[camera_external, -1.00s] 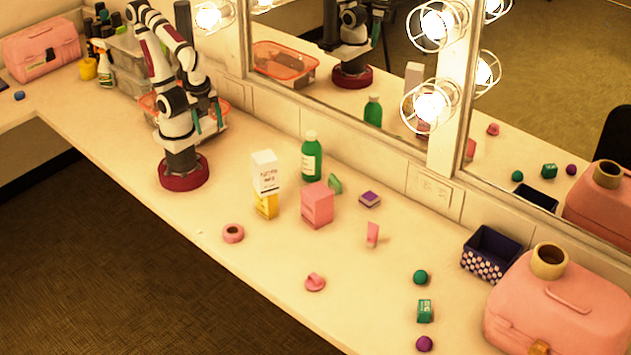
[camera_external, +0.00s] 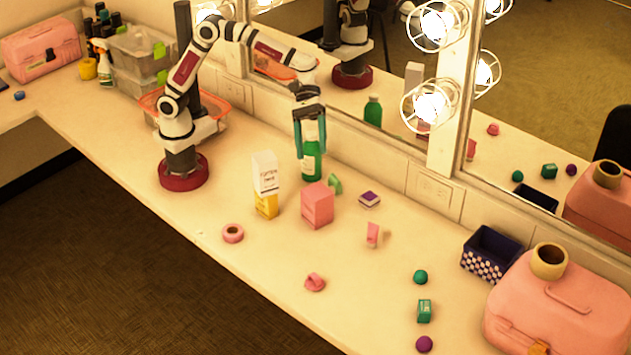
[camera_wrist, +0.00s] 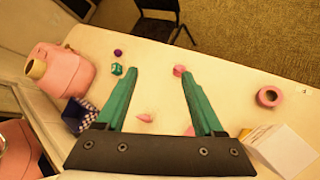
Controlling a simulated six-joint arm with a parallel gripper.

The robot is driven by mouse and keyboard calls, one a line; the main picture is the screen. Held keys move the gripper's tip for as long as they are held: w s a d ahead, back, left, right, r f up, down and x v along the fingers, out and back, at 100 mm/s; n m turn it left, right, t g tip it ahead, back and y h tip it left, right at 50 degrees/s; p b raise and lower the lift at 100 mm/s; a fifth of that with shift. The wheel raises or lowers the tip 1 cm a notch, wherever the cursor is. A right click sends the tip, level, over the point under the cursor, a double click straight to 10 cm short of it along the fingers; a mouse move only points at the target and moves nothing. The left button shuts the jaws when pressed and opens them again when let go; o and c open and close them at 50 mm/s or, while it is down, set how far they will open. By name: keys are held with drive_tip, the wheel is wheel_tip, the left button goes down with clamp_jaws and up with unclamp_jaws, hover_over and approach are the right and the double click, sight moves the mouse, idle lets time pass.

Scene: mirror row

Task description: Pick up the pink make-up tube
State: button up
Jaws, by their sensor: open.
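The pink make-up tube (camera_external: 373,234) stands upright on the counter, right of the pink box, in the external view. In the wrist view a small pink shape that looks like the tube (camera_wrist: 145,117) shows between my fingers, low in the gap. My gripper (camera_external: 310,152) is open and empty, pointing down. It is raised above the counter, left of and behind the tube, and overlaps the green bottle (camera_external: 311,168) in the picture. In the wrist view my gripper (camera_wrist: 158,72) shows two teal fingers spread apart.
A pink box (camera_external: 317,206), a white and yellow box (camera_external: 265,185), a green sponge (camera_external: 335,184) and a purple sponge (camera_external: 369,199) stand near the tube. A dark basket (camera_external: 490,254) and pink case (camera_external: 555,310) are at right. The mirror (camera_external: 400,120) borders the back.

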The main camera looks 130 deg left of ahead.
drive_tip(key=w+a+f+n+t+y, duration=0.1)
drive_tip(key=w+a+f+n+t, duration=0.25)
drive_tip(key=w+a+n, duration=0.6)
approach(373, 233)
drive_tip(key=shift+w+d+f+n+t+y, duration=0.3)
drive_tip(key=shift+w+d+f+n+t, duration=0.15)
drive_tip(key=shift+w, duration=0.2)
drive_tip(key=x, duration=0.2)
drive_tip(key=f+x, duration=0.1)
drive_tip(key=x, duration=0.5)
drive_tip(key=shift+s+f, duration=0.2)
drive_tip(key=shift+s, duration=0.05)
clamp_jaws()
